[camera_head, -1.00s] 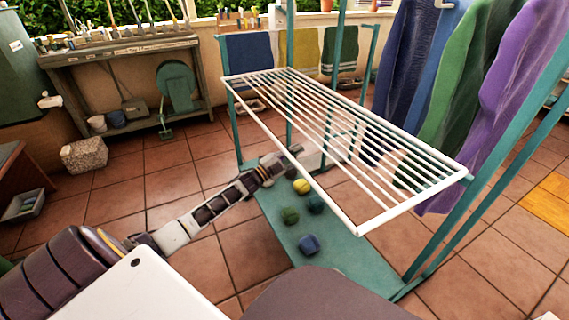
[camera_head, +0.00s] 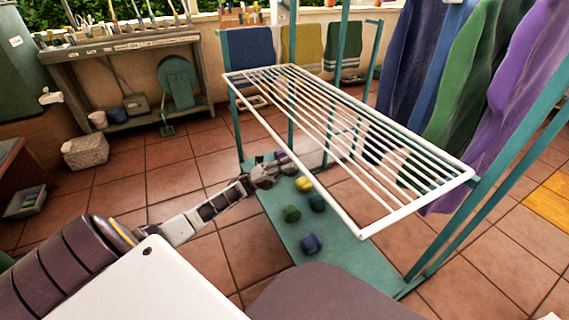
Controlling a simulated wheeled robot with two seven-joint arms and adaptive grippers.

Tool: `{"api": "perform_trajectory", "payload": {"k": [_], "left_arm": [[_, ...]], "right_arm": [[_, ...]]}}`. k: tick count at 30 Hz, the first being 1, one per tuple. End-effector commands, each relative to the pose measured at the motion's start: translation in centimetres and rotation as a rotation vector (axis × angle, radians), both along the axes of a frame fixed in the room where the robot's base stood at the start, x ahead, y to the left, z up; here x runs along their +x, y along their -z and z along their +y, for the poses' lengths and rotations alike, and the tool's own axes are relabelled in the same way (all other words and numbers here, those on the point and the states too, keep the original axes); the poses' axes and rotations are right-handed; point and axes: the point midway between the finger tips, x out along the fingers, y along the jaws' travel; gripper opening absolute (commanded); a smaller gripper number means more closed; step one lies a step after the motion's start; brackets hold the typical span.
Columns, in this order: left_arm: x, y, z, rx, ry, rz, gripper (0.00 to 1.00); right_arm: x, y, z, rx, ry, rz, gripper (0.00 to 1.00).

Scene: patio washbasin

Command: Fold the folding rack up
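The folding rack (camera_head: 304,186) is a white frame with several thin parallel bars. It is folded out roughly level from a teal stand (camera_head: 473,205), over the stand's teal base plate (camera_head: 345,259). My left arm comes in from the lower left and reaches low, beneath the rack's near long edge. I see no contact with the rack. My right gripper is not in view.
Several balls or rolls, yellow (camera_head: 303,184), green (camera_head: 291,213) and blue (camera_head: 311,243), lie on the base plate. Blue, green and purple towels (camera_head: 507,95) hang at the right. A workbench (camera_head: 120,47) stands at the back left.

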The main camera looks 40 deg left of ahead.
Motion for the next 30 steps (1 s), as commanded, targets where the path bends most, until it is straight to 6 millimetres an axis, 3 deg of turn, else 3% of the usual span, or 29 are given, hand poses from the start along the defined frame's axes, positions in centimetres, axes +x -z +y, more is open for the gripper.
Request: {"api": "perform_trajectory", "payload": {"k": [12, 18, 30], "left_arm": [[-8.2, -0.9, -0.2, -0.001, 0.124, -0.408, 0.0], [-10.9, -0.9, 0.3, -0.025, 0.131, -0.574, 0.0], [-11.0, -0.9, 0.3, -0.023, 0.082, -0.628, 0.0]], "right_arm": [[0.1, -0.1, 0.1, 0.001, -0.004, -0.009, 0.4], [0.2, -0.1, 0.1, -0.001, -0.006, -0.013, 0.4], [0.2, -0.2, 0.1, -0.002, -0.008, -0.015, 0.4]]}}
